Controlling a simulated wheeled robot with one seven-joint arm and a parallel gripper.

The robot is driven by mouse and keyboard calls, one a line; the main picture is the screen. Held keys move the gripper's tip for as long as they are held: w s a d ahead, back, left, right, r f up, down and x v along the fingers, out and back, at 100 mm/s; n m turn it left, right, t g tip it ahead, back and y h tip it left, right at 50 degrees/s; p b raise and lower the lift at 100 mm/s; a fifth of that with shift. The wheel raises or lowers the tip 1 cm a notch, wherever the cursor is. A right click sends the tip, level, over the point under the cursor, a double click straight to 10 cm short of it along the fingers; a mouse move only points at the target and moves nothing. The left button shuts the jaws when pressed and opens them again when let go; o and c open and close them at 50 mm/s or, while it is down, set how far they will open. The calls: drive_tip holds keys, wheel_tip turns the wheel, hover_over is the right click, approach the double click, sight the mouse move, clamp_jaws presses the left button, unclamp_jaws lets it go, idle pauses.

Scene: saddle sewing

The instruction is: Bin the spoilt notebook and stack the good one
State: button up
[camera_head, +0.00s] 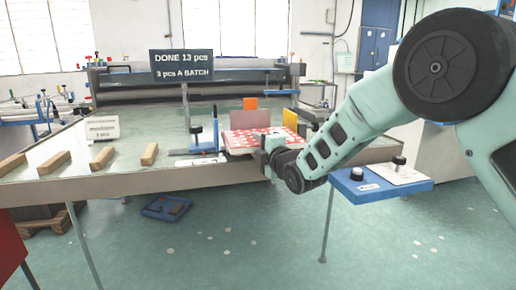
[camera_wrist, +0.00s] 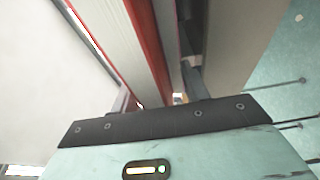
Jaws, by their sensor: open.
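A notebook with a red-and-white patterned cover (camera_head: 248,138) lies on the table near its front edge. My gripper (camera_head: 270,146) is at the notebook's right front corner. In the wrist view, a thick pale block of pages with red cover edges (camera_wrist: 133,40) runs between the fingers of my gripper (camera_wrist: 160,88). The fingers are open around this edge; whether they touch it I cannot tell. My gripper hides part of the notebook. I cannot tell from these views whether this notebook is spoilt or good, and no second notebook shows clearly.
A sign (camera_head: 182,66) reads "DONE 13 pcs, 3 pcs A BATCH". Upright orange (camera_head: 250,103) and yellow (camera_head: 290,120) pieces stand behind the notebook. Several wooden blocks (camera_head: 102,157) lie at left. A blue control shelf (camera_head: 350,190) is at right. A blue tray (camera_head: 152,211) lies on the floor.

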drive_tip(key=s+d+b, duration=0.2)
drive_tip(key=s+b, duration=0.2)
drive_tip(key=s, duration=0.5)
drive_tip(key=shift+s+d, duration=0.3)
drive_tip(key=shift+d, duration=0.1)
idle(1.1)
drive_tip(key=s+d+f+m+g+h, duration=0.2)
drive_tip(key=s+f+m+g, duration=0.25)
drive_tip(key=s, duration=0.35)
drive_tip(key=s+d+f+m+g+h, duration=0.15)
drive_tip(key=s+f+m+g, duration=0.3)
drive_tip(key=s, duration=0.45)
drive_tip(key=s+d+f+m+g+h, duration=0.25)
drive_tip(key=s+d+m, duration=0.2)
drive_tip(key=s, duration=0.65)
drive_tip(key=s+d+f+m+g+h, duration=0.2)
drive_tip(key=s+d+m+g+h, duration=0.3)
drive_tip(key=s, duration=0.6)
wheel_tip(320, 180, up, 15)
drive_tip(key=n+t+y+p, duration=0.1)
drive_tip(key=n+y+p, duration=0.1)
drive_tip(key=p, duration=1.2)
drive_tip(key=shift+w+p, duration=0.35)
drive_tip(key=shift+d, duration=0.1)
